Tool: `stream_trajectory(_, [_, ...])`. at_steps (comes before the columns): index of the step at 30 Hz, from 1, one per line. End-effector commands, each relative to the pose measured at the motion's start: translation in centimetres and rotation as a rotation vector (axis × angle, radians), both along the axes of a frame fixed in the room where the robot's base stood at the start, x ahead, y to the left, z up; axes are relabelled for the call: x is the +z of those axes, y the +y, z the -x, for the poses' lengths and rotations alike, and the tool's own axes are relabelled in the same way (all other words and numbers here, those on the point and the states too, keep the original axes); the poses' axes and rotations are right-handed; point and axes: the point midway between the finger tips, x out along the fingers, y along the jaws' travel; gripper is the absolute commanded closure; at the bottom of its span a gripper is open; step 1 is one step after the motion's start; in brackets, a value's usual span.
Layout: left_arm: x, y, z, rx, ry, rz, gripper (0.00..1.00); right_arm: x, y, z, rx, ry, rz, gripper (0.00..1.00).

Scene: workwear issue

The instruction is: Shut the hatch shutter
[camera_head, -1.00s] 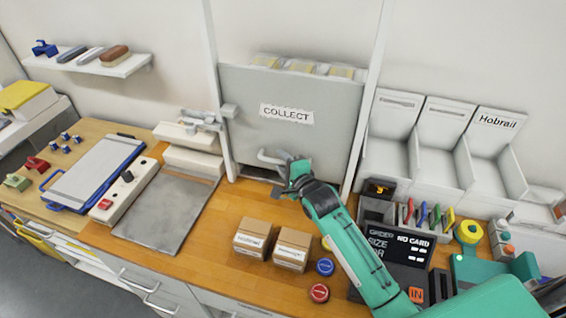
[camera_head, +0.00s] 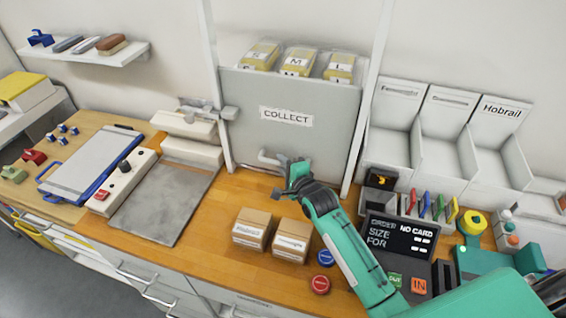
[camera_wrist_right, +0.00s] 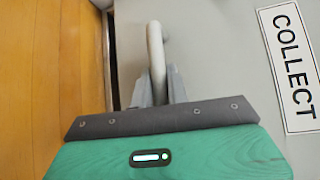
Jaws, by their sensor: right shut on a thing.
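The hatch shutter (camera_head: 330,120) is a grey panel marked COLLECT, standing between two white posts. Its lower edge is close to the wooden counter. In the wrist view a thin dark line runs along that edge of the shutter (camera_wrist_right: 215,60); I cannot tell if a gap remains. Its grey bar handle (camera_head: 268,159) sits near the bottom; it also shows in the wrist view (camera_wrist_right: 155,45). My right gripper (camera_wrist_right: 160,86) is shut on the handle; in the head view the gripper (camera_head: 290,166) partly hides it. My left gripper is not in view.
Yellow size packets (camera_head: 299,61) show above the shutter's top edge. Two cardboard boxes (camera_head: 252,229) and blue and red round pieces (camera_head: 320,284) lie on the counter (camera_head: 200,255) in front. A dark order display (camera_head: 398,240) stands right of my arm, below white bins (camera_head: 445,150).

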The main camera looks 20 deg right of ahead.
Motion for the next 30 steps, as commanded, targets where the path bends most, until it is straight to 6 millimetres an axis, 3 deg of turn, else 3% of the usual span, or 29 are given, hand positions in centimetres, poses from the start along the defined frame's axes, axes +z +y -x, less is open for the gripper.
stream_trajectory(1, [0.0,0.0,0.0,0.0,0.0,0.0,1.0,0.1,0.0,0.0,0.0,0.0,0.001,1.0])
stream_trajectory(2, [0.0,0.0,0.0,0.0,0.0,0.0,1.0,0.1,0.0,0.0,0.0,-0.001,0.001,0.8])
stream_trajectory(5, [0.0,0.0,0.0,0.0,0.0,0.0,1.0,0.1,0.0,0.0,0.0,-0.001,0.001,0.62])
stream_trajectory(17, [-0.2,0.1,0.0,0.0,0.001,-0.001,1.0,0.1,-0.2,0.6,0.0,-0.001,0.0,0.62])
stream_trajectory(22, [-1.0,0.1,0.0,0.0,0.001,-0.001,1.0,0.2,-0.6,2.9,0.0,-0.001,-0.001,0.62])
stream_trajectory(30, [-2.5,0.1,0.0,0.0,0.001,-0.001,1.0,1.0,-1.7,8.2,0.0,-0.001,-0.001,0.62])
